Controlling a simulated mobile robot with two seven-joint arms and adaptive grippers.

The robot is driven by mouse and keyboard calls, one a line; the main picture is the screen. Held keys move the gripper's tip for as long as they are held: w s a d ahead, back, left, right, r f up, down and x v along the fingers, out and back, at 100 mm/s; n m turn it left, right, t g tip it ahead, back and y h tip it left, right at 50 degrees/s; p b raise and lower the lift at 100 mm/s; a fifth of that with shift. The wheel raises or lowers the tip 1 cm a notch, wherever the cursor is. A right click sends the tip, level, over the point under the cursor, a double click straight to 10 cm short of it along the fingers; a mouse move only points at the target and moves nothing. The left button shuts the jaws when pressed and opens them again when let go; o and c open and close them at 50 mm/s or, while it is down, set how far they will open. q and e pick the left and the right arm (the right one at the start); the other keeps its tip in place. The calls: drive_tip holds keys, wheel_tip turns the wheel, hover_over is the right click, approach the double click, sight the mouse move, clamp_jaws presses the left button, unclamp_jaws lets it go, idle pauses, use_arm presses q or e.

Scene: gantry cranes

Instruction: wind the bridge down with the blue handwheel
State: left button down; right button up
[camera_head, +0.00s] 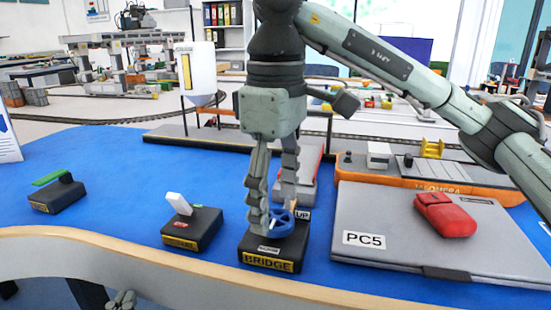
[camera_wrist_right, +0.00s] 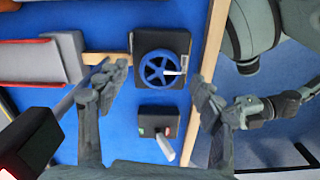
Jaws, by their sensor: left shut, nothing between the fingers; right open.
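The blue handwheel (camera_head: 281,224) sits on a black box labelled BRIDGE (camera_head: 270,262) near the table's front edge. A sign reading UP (camera_head: 303,215) is beside it. In the right wrist view the wheel (camera_wrist_right: 160,68) shows its spokes and a pale handle. My right gripper (camera_head: 275,217) points down over the wheel, fingers open. In the right wrist view its fingers (camera_wrist_right: 160,78) are on either side of the wheel, with nothing seen held. Whether a finger touches the rim cannot be told. My left gripper (camera_head: 122,300) is low at the bottom left, below the table edge, shut and empty.
A box with a white lever (camera_head: 180,204) stands left of the wheel; one with a green lever (camera_head: 52,178) is farther left. A laptop marked PC5 (camera_head: 400,240) with a red pouch (camera_head: 445,215) lies to the right. Blue table (camera_head: 110,215) is free between the boxes.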

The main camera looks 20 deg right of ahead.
sight(275, 217)
wheel_tip(275, 217, up, 10)
drive_tip(key=shift+r, duration=0.25)
idle(1.1)
